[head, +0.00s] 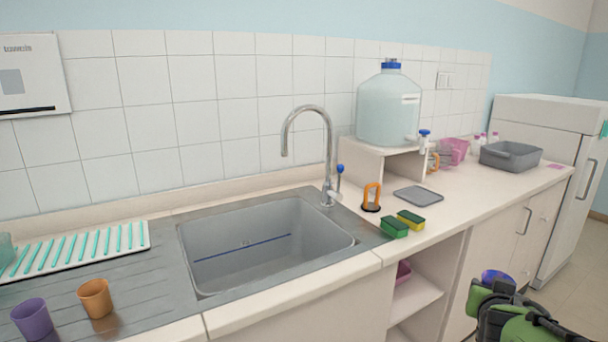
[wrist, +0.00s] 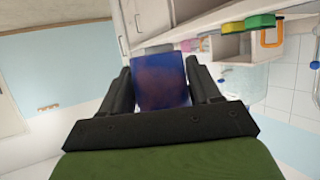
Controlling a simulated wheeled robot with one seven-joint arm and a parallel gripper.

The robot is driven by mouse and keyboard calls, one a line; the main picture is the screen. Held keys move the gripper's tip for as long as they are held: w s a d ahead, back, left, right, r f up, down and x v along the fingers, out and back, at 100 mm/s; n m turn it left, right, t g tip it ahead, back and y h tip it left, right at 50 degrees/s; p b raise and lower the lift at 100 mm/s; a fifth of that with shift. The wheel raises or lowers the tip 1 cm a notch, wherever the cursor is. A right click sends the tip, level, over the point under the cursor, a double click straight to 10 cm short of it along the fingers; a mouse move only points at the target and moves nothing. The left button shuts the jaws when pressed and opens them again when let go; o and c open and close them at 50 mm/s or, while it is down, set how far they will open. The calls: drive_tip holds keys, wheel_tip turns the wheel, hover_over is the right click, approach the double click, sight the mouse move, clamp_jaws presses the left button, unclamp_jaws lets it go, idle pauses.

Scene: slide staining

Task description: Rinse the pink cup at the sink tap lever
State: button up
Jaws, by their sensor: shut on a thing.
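My gripper (head: 494,284) is at the lower right of the head view, in front of the cabinets and away from the sink. It is shut on a blue-purple cup (wrist: 160,82), which sits between the two dark fingers in the wrist view. The cup's blue top (head: 497,275) shows in the head view; I see no pink on it. The sink (head: 265,235) is a grey basin set in the counter. A curved metal tap (head: 328,135) stands behind it, with a blue-tipped lever (head: 340,169) at its right. No clearly pink cup is in view.
A purple cup (head: 32,318) and an orange cup (head: 95,298) stand left of the sink. Sponges (head: 395,228) and an orange-handled item (head: 372,196) are at its right. A water jug (head: 389,108) stands on a raised shelf. The counter's front edge lies between gripper and sink.

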drive_tip(key=w+a+f+n+y+p, duration=0.1)
drive_tip(key=w+a+f+n+y, duration=0.1)
drive_tip(key=a, duration=0.5)
drive_tip(key=w+a+f+n+t+y+p, duration=0.1)
drive_tip(key=w+a+f+n+y+p, duration=0.1)
drive_tip(key=a+f, duration=0.3)
drive_tip(key=w+a+f+n+t+y+p, duration=0.1)
drive_tip(key=w+a+f+n+y, duration=0.1)
drive_tip(key=a, duration=0.8)
wheel_tip(320, 180, down, 2)
drive_tip(key=shift+w+a+f+n+y+p, duration=0.3)
drive_tip(key=shift+w+n+y+p, duration=0.1)
drive_tip(key=shift+w+y, duration=0.5)
drive_tip(key=p, duration=0.6)
drive_tip(key=shift+s, duration=0.1)
drive_tip(key=s+p, duration=0.1)
drive_tip(key=p, duration=0.2)
drive_tip(key=s+f+p, duration=0.1)
drive_tip(key=p, duration=0.3)
drive_tip(key=shift+s+f, duration=0.15)
drive_tip(key=shift+f, duration=0.1)
